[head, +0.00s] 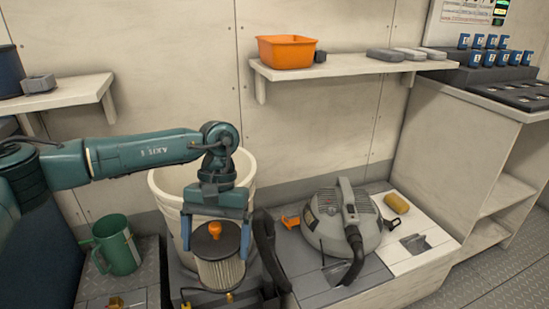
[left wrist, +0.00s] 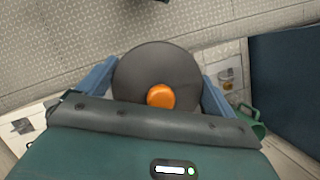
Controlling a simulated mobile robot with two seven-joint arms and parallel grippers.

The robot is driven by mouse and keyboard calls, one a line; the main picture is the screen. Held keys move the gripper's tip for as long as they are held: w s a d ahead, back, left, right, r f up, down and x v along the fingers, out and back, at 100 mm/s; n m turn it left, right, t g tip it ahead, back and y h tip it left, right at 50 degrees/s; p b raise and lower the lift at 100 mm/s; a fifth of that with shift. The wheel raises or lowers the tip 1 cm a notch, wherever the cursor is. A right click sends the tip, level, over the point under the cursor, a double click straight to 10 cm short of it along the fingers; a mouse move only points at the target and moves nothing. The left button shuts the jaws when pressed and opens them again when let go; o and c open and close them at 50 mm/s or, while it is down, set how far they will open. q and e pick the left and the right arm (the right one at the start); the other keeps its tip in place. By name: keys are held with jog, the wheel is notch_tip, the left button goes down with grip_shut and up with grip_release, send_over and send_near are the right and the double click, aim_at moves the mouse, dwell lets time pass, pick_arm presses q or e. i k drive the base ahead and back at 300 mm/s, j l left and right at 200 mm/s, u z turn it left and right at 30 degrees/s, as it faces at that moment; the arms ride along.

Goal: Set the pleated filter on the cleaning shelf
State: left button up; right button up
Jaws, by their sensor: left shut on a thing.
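The pleated filter (head: 222,273) has pale pleats, a dark round top and an orange knob. My left gripper (head: 217,238) is shut on it from above, with one blue finger on each side. The filter is upright in front of the white bin, and its lower end is low over the deck; I cannot tell whether it touches anything. In the left wrist view the filter's dark top (left wrist: 140,72) sits between the fingers. A wall shelf (head: 345,66) at the upper right bears an orange tub (head: 287,52) and several grey pads. No label shows which shelf is the cleaning one. My right gripper is not in view.
A white bin (head: 164,188) stands behind the gripper. A green jug (head: 117,245) is at left. A grey vacuum head (head: 341,228) with a black hose lies at right, beside a yellow sponge (head: 396,202). Another wall shelf (head: 70,93) is at upper left.

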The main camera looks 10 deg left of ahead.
aim_at(349, 60)
jog(key=i+l+z, duration=0.2)
jog(key=i+l, duration=1)
jog(key=l, duration=0.1)
